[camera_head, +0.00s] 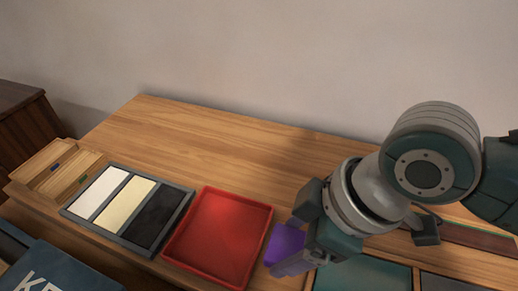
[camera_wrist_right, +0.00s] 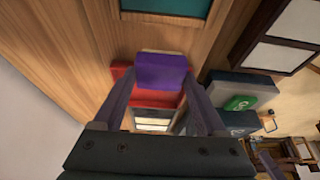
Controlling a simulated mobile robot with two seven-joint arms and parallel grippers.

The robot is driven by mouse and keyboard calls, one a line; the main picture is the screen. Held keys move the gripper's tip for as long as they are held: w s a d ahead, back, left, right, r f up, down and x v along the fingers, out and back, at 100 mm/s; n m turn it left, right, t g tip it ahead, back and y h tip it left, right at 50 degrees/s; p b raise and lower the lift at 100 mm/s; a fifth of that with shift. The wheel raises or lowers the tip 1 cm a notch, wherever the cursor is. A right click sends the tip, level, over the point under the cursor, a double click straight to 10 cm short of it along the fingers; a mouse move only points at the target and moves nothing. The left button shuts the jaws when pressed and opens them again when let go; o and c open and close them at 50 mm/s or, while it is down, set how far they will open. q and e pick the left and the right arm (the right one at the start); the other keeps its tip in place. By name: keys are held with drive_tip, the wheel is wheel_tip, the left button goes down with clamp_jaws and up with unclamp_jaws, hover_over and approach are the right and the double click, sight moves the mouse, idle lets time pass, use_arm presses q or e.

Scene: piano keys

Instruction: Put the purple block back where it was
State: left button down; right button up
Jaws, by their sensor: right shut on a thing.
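The purple block (camera_head: 284,243) is held between the fingers of my right gripper (camera_head: 289,254), just right of the red tray (camera_head: 218,235) in the head view. In the right wrist view the purple block (camera_wrist_right: 162,72) sits between the two fingertips (camera_wrist_right: 162,84), with part of the red tray (camera_wrist_right: 121,73) showing behind it. The red tray looks empty in the head view. The gripper and wrist hide part of the block, and I cannot tell its height above the table. My left gripper is not in view.
A grey-framed tray with white (camera_head: 99,193), cream (camera_head: 126,203) and black (camera_head: 155,217) panels lies left of the red tray. A wooden box (camera_head: 57,170) stands at far left, a dark blue lettered box (camera_head: 55,272) lower left. A teal panel (camera_head: 360,277) lies lower right. The table's back is clear.

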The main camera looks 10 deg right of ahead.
sight(299, 249)
drive_tip(key=shift+f+b, duration=0.45)
drive_tip(key=shift+f, duration=1.45)
drive_tip(key=shift+f, duration=0.2)
drive_tip(key=o, duration=1.2)
drive_tip(key=shift+o, duration=0.2)
drive_tip(key=shift+r, duration=0.15)
